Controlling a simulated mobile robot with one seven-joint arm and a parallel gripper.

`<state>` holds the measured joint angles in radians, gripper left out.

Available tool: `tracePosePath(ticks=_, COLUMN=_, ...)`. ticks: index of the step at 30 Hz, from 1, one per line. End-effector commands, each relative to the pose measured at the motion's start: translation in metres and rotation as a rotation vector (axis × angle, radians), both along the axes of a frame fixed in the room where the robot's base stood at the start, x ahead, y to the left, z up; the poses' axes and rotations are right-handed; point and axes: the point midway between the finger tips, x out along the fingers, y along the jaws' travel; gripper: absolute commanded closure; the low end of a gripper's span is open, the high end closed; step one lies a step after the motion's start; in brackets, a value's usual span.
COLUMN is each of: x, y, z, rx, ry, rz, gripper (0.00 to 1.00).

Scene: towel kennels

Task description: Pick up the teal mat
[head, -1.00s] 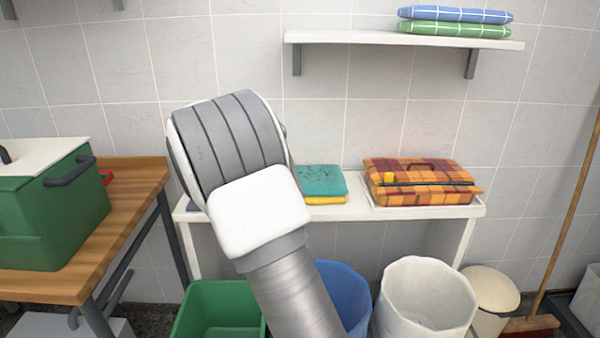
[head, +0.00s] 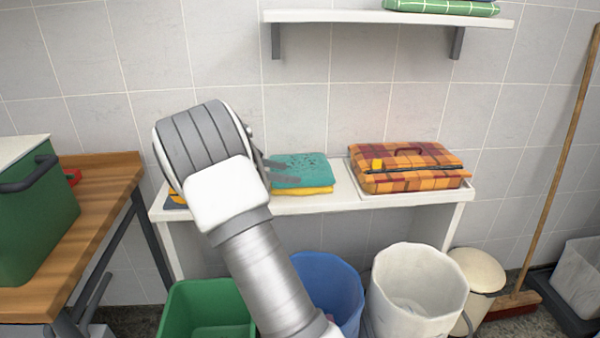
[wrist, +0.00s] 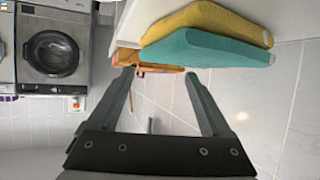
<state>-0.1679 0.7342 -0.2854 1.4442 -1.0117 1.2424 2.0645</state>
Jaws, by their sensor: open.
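The teal mat (head: 303,167) lies folded on top of a yellow mat (head: 318,190) on the white table, right of my arm. My gripper (head: 285,172) is open and empty. Its dark fingers show at the left end of the teal mat, and part of it is hidden behind my wrist. In the wrist view, which looks upside down, the teal mat (wrist: 205,48) and yellow mat (wrist: 215,18) appear above and beyond the fingertips (wrist: 158,74). Nothing is between the fingers; I cannot tell whether they touch the mat.
An orange plaid case (head: 400,170) sits in a white tray (head: 420,192) to the right. A white shelf (head: 390,18) hangs above. Green (head: 205,315), blue (head: 328,285) and white (head: 415,290) bins stand below. A wooden table (head: 95,215) with a green box (head: 35,205) is left.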

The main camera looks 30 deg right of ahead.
Motion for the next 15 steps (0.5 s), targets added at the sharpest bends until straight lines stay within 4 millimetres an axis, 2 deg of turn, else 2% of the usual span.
tracePosePath(ticks=3, x=-0.001, y=-0.015, z=-0.008, rx=0.001, ry=-0.001, rz=-0.001, gripper=0.17)
tracePosePath(ticks=10, x=-0.003, y=-0.030, z=-0.014, rx=0.000, ry=0.000, rz=-0.003, gripper=0.17)
tracePosePath(ticks=15, x=-0.008, y=-0.054, z=-0.024, rx=0.001, ry=0.001, rz=-0.004, gripper=0.17)
